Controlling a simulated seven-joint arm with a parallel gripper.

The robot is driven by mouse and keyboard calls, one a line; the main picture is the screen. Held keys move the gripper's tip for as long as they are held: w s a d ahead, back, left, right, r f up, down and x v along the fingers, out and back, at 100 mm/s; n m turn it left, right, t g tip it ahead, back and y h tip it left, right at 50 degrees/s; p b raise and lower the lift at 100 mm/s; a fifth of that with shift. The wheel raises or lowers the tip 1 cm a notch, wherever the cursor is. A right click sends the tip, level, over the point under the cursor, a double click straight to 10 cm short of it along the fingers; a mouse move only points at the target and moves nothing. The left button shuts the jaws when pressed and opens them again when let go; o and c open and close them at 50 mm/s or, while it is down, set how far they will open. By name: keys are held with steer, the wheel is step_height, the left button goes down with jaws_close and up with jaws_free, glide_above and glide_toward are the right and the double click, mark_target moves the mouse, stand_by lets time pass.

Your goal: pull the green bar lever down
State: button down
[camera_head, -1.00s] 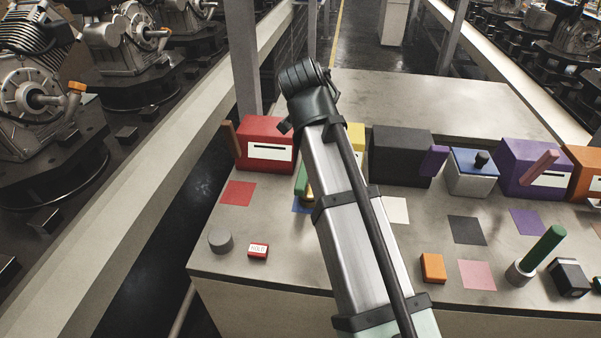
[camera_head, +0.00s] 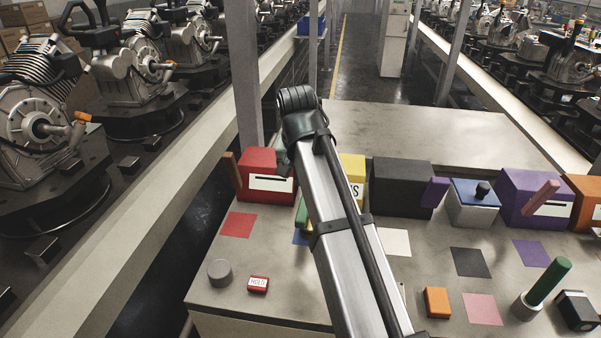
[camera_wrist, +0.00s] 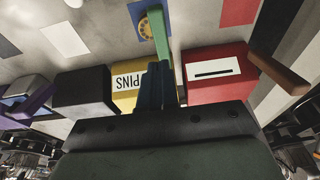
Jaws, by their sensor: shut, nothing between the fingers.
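The green bar lever (camera_wrist: 160,37) juts from the front of the yellow PINS box (camera_wrist: 126,80) in the wrist view. In the head view only a short piece of the lever (camera_head: 302,215) shows left of my arm, and the box (camera_head: 353,178) is partly covered by it. My gripper (camera_wrist: 156,70) is shut and empty, with its dark fingers over the PINS box close to the lever's base. I cannot tell whether they touch.
A red box (camera_head: 268,160) with a brown lever (camera_head: 232,170) stands left of the PINS box. A black box (camera_head: 400,178) with a purple lever (camera_head: 434,192) stands to its right. A grey cylinder (camera_head: 220,272) and a HOLD block (camera_head: 258,284) lie in front.

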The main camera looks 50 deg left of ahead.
glide_toward(301, 216)
steer(key=f, duration=0.1)
steer(key=w+a+f, duration=0.1)
steer(key=f, duration=0.1)
steer(key=w+f, duration=0.1)
steer(key=f, duration=0.1)
steer(key=shift+a, duration=0.4)
steer(key=shift+f, duration=0.55)
steer(key=shift+s+d+f, duration=0.15)
steer(key=shift+f, duration=0.3)
steer(key=shift+s+d+f, duration=0.15)
steer(key=shift+s+f, duration=0.05)
steer(key=shift+f, duration=0.3)
steer(key=shift+r, duration=0.1)
